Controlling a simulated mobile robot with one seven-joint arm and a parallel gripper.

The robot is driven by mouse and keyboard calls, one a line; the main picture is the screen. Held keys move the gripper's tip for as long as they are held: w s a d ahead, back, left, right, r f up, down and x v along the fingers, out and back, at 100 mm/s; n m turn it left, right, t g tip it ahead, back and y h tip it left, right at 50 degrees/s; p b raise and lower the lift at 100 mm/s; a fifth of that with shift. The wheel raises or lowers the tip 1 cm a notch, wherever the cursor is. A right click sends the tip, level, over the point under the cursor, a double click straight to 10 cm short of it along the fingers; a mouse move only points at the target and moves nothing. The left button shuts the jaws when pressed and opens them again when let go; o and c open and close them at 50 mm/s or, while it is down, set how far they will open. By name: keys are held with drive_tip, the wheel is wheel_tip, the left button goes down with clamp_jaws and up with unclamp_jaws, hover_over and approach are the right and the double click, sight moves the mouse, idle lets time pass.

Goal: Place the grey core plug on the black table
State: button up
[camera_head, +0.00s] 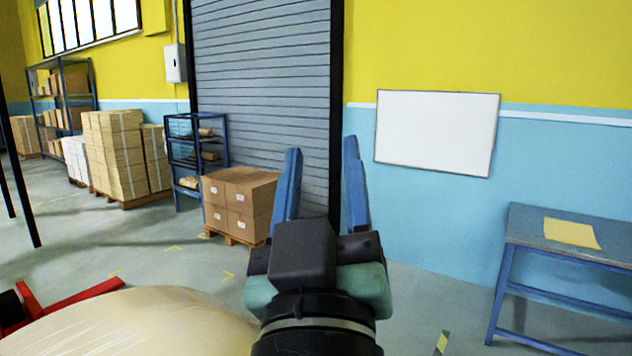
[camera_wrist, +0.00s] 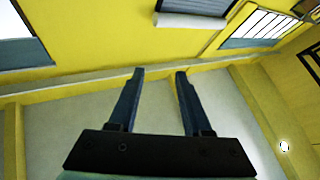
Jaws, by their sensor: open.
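My gripper (camera_head: 321,150) is raised in front of the rolling shutter, its two blue fingers apart and nothing between them. In the wrist view my gripper (camera_wrist: 159,73) is also open and empty, against yellow walls and a pale surface. I do not see the grey core plug in either view. I do not see a black table; the only table in view is a blue-framed one (camera_head: 520,240) with a grey-blue top at the right.
A large pale wrapped roll (camera_head: 140,325) fills the lower left, beside a red frame (camera_head: 75,304). Cartons (camera_head: 240,200) stand on a pallet by the shutter (camera_head: 260,80). A blue shelf (camera_head: 185,150) is beside them. A yellow sheet (camera_head: 571,233) lies on the blue-framed table.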

drive_tip(key=s+r+m+t, duration=0.2)
drive_tip(key=s+r+t, duration=0.1)
drive_tip(key=s+r, duration=0.4)
drive_tip(key=shift+s+a+r+m+t+y, duration=0.2)
drive_tip(key=shift+a+r+m+t+y, duration=0.15)
drive_tip(key=shift+r, duration=0.5)
drive_tip(key=shift+d, duration=0.1)
